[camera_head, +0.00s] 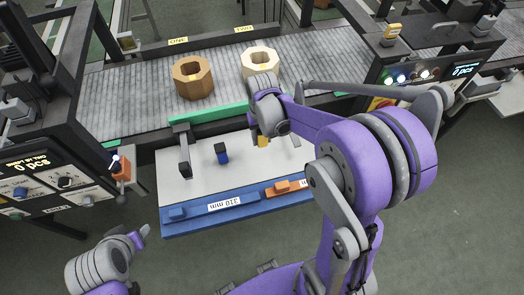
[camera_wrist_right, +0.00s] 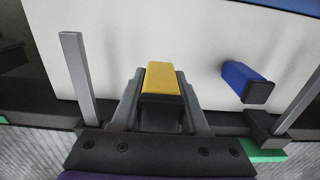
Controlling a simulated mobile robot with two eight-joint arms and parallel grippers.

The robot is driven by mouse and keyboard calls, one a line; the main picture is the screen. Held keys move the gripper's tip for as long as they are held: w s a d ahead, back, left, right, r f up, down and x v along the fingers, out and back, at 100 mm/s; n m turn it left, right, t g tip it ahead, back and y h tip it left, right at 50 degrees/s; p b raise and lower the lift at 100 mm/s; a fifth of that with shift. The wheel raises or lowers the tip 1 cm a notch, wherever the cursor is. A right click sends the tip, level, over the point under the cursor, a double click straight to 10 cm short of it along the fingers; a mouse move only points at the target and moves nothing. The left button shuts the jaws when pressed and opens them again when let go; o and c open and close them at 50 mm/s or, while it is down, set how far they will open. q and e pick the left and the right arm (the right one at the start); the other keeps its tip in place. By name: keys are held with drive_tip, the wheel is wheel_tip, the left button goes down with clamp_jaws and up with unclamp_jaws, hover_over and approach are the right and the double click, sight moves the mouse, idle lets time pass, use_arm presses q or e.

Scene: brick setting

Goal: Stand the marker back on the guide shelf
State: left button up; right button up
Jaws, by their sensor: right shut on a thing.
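My right gripper (camera_head: 264,134) is over the white guide shelf (camera_head: 200,189), pointing down. It is shut on a yellow block-shaped marker (camera_wrist_right: 161,82) with a dark end, which sits between the two fingers in the right wrist view. In the head view only a small part of the yellow marker (camera_head: 262,142) shows below the gripper. I cannot tell whether it touches the shelf. A blue block with a black end (camera_head: 222,154) stands upright on the shelf to its left. My left gripper (camera_head: 138,234) is low at the left, apart from the shelf; its jaw opening is unclear.
The shelf's front has a blue strip (camera_head: 240,214) and an orange slider (camera_head: 283,187). Behind are a green rail (camera_head: 208,113) and a conveyor (camera_head: 135,97) carrying a brown octagonal ring (camera_head: 190,82) and a cream one (camera_head: 250,68). A dark post (camera_head: 184,160) stands at the shelf's left.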

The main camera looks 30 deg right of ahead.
wheel_tip(320, 180, down, 6)
idle(0.4)
drive_tip(key=shift+f+b, duration=0.1)
drive_tip(key=shift+b, duration=0.2)
drive_tip(key=o, duration=0.6)
drive_tip(key=shift+f, duration=0.1)
drive_tip(key=o, duration=0.5)
drive_tip(key=shift+c, duration=0.2)
